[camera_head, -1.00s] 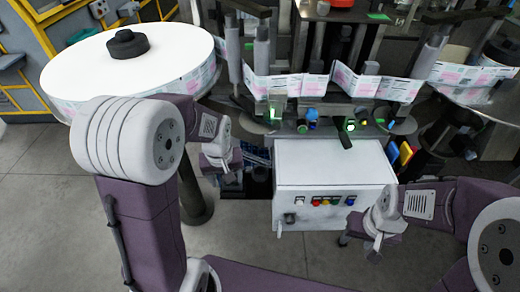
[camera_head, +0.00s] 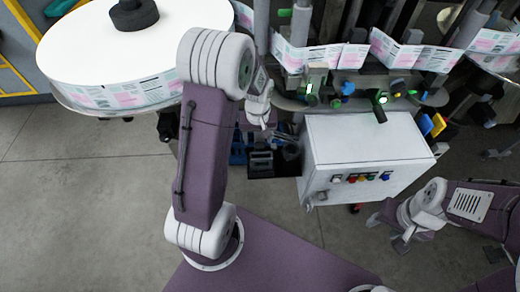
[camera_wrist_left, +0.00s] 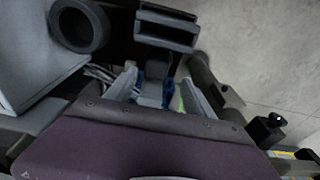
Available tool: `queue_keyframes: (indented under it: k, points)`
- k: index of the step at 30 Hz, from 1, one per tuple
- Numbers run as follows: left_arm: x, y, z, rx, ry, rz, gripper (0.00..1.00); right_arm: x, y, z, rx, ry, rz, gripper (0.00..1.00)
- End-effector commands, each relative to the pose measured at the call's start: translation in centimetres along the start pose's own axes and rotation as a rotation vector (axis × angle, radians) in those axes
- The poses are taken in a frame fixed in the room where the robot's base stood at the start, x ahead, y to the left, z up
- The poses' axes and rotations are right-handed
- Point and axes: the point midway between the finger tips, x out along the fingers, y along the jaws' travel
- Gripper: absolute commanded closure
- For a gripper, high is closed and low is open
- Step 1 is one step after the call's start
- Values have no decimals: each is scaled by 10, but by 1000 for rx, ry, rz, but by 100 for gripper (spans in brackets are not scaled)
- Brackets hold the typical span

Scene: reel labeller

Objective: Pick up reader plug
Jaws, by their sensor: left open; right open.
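My left gripper (camera_head: 272,128) hangs beside the left side of the white control box, above a dark bin area. In the left wrist view its two fingers (camera_wrist_left: 158,92) are spread apart. A small grey and blue piece (camera_wrist_left: 154,84) shows between and beyond them; I cannot tell whether it is the reader plug or whether the fingers touch it. In the head view, blue parts (camera_head: 238,148) lie just left of the gripper, partly hidden by my arm. My right gripper (camera_head: 398,238) is open and empty, low in front of the control box.
The white control box (camera_head: 360,145) has a row of coloured buttons. A large label reel (camera_head: 90,50) stands at the upper left. A green-lit device (camera_head: 379,101) sits behind the box. A dark ring (camera_wrist_left: 78,26) and a black holder (camera_wrist_left: 166,32) lie near the left fingers.

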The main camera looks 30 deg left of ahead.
Motion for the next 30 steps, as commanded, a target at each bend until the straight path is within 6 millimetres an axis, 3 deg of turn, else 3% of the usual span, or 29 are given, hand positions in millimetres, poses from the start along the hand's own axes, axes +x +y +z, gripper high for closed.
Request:
queue_keyframes:
  k: [9,16,17,23,30]
  points:
    - [48,6,6,0,-3,-1,38,4,0,0,0,0,0,51]
    - [50,7,5,0,0,0,38,4,0,0,0,0,0,51]
    - [50,7,5,0,0,0,41,4,0,0,0,0,0,51]
    - [50,7,5,0,0,0,97,4,0,0,0,0,0,51]
    - [50,7,5,0,0,0,100,4,0,0,0,0,0,51]
